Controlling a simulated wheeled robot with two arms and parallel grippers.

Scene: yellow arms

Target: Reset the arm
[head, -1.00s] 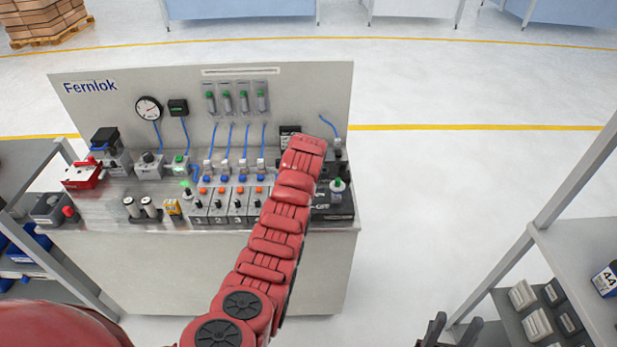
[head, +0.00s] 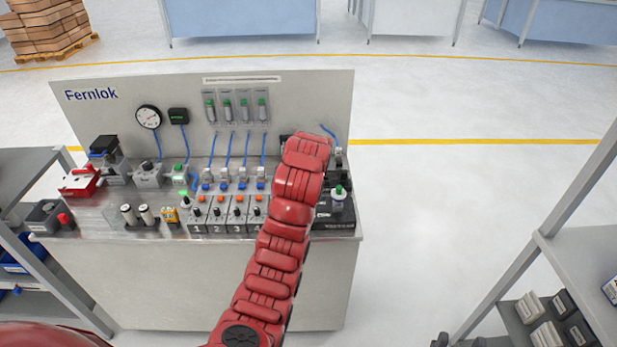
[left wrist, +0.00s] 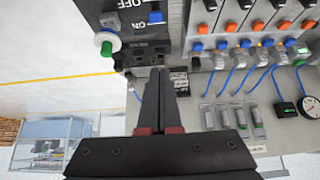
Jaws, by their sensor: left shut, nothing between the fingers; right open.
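My red left arm (head: 283,240) reaches from the bottom of the head view over the right part of the bench; its gripper is hidden behind the arm there. In the left wrist view my left gripper (left wrist: 158,72) is shut and empty, its fingertips close to a black ON/OFF device (left wrist: 140,52); I cannot tell whether they touch it. My right gripper (head: 458,341) is open, with only its dark fingertips showing at the bottom edge of the head view, apart from the bench.
The Fernlok bench (head: 215,280) carries valves, a gauge (head: 148,117), blue tubes and a numbered switch row (head: 228,212). A shelf with boxes (head: 540,322) stands at right, another shelf (head: 30,165) at left. Floor between the bench and the right shelf is clear.

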